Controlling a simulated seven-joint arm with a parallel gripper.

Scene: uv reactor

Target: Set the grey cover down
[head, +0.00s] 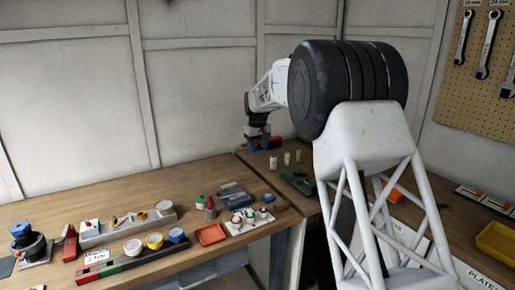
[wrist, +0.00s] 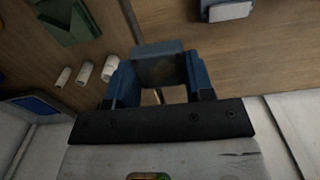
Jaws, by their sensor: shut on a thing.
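My gripper (wrist: 160,78) shows in the wrist view with its two blue fingers on either side of a grey block-like piece, which looks like the grey cover (wrist: 158,64). The gripper is shut on it, and the wooden bench top shows beyond. In the head view my gripper (head: 262,144) is small and dark at the back corner of the bench. There the cover cannot be made out. Whether the cover touches the bench cannot be told.
Several small white cylinders (wrist: 85,73) stand left of the gripper in the wrist view, near a green object (wrist: 72,22). A blue object with a pale top (wrist: 228,11) lies beyond. In the head view, a red tray (head: 211,235) and other parts crowd the front bench.

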